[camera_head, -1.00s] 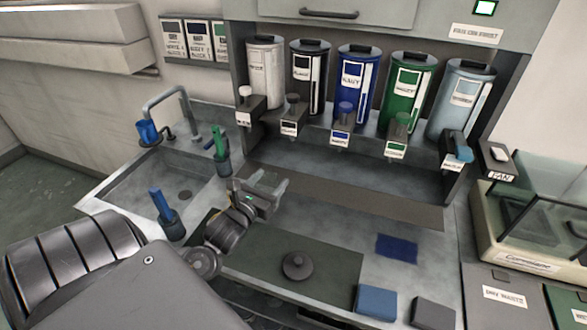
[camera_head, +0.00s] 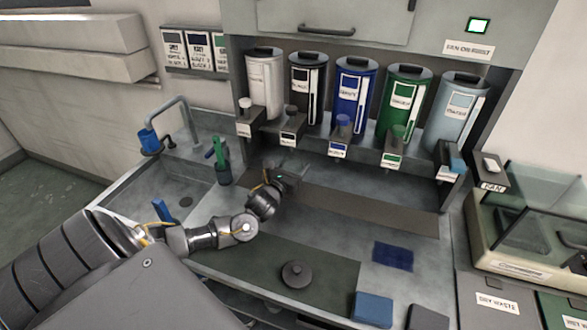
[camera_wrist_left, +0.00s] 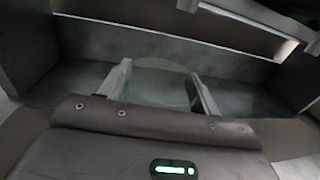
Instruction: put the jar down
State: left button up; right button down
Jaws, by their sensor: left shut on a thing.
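My left gripper (camera_head: 294,172) is above the counter, in front of the black and white dispensers. In the left wrist view its two fingers (camera_wrist_left: 160,88) are shut on a pale, see-through jar (camera_wrist_left: 156,84). Only the jar's rounded outline shows between the fingers. In the head view the jar cannot be made out clearly. Whether its base touches the counter cannot be told. My right gripper is not in view.
A dark round lid with a knob (camera_head: 296,274) lies on the dark mat (camera_head: 330,262). Dispensers, including a blue one (camera_head: 352,98), line the back. A sink (camera_head: 172,190) is at left. A blue patch (camera_head: 394,257) lies on the counter.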

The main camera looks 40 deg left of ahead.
pick_arm(q)
jog(key=shift+f, duration=0.75)
jog(key=shift+f, duration=0.15)
jog(key=o, duration=1.4)
jog(key=shift+f, duration=0.1)
